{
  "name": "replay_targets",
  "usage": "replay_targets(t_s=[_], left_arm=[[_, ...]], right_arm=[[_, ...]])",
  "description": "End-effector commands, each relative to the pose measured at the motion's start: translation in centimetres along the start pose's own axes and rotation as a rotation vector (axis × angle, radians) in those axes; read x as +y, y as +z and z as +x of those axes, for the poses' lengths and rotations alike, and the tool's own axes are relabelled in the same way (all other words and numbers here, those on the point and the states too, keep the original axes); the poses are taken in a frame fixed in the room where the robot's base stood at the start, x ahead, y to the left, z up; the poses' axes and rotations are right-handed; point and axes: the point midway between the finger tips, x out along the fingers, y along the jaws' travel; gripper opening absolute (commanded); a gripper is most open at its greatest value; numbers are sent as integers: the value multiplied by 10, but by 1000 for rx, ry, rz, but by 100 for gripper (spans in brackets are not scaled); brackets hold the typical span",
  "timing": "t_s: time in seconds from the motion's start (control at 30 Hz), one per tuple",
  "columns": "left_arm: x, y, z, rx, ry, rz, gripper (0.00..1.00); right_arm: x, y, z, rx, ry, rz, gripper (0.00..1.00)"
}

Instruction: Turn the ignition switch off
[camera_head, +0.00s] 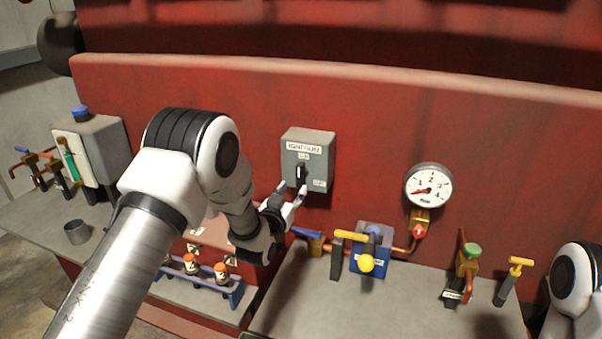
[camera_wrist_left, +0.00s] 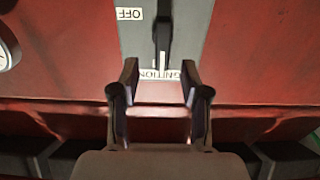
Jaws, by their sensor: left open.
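The ignition switch box (camera_head: 321,165) is a grey box on the red panel, labelled IGNITION at the top, with an OFF label at its lower right. Its black knob (camera_head: 300,173) stands upright, toward the small upper label. In the left wrist view the picture is upside down; the black knob (camera_wrist_left: 162,36) and the grey box (camera_wrist_left: 192,28) lie beyond the fingertips. My left gripper (camera_head: 291,193) is open and empty just below and in front of the knob. Its two fingers (camera_wrist_left: 160,82) show apart, with the IGNITION label between them. My right gripper is out of view.
A pressure gauge (camera_head: 429,186) is right of the box. A blue rack with orange-capped items (camera_head: 205,272) sits under my left arm.

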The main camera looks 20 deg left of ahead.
Motion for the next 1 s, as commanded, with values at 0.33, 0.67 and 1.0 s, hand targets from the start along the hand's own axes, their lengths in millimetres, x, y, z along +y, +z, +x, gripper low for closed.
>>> replay_targets(t_s=[0.33,0.67,1.0], left_arm=[[0,-4,56,3,0,0,46],[0,1,76,-1,0,0,46],[0,1,76,-1,0,0,0]], right_arm=[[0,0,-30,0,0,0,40],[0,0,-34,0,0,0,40],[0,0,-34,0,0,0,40]])
